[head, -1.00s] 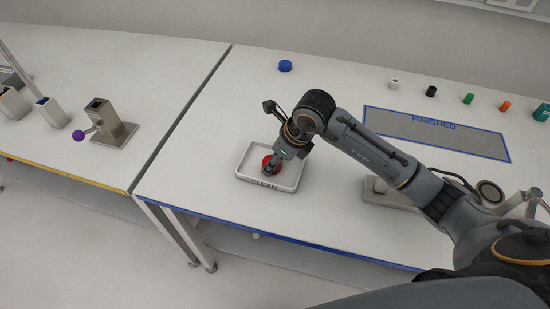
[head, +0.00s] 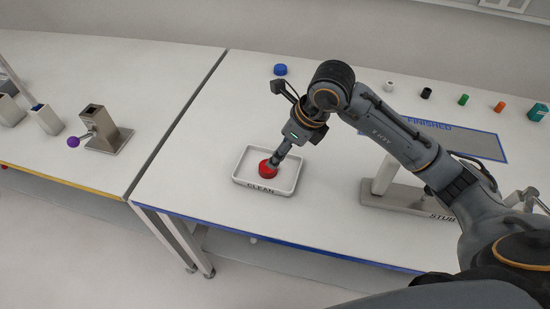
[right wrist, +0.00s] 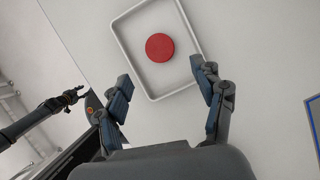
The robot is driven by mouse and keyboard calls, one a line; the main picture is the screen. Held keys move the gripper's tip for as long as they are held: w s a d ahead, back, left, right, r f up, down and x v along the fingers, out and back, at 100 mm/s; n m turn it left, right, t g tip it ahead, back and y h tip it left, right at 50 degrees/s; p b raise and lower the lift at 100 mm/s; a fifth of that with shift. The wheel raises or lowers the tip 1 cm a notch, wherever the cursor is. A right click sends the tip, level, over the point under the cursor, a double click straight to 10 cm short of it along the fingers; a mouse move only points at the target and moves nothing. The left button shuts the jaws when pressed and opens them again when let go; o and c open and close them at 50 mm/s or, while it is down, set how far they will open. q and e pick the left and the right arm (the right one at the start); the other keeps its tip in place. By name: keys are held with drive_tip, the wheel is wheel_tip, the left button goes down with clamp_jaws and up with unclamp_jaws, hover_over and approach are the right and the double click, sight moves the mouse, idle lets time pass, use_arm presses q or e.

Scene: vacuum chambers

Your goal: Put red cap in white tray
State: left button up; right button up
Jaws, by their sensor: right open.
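The red cap (head: 267,170) lies in the white tray (head: 294,177) marked CLEAN, near the front edge of the table. In the right wrist view the cap (right wrist: 160,47) rests flat on the floor of the tray (right wrist: 127,48), clear of its walls. My right gripper (head: 272,162) is above the tray and partly covers the cap in the head view. In the right wrist view its fingers (right wrist: 162,76) are spread and empty, apart from the cap. My left gripper (right wrist: 74,96) shows small at the left of the right wrist view; its jaws are unclear.
A blue cap (head: 280,70) lies behind the tray. Several small coloured pieces stand along the back right, behind the FINISHED mat (head: 470,142). A grey stand marked STUB (head: 405,200) is at the right. A metal block (head: 105,130) stands on the left table.

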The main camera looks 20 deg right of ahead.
drive_tip(key=v, duration=0.4)
idle(0.5)
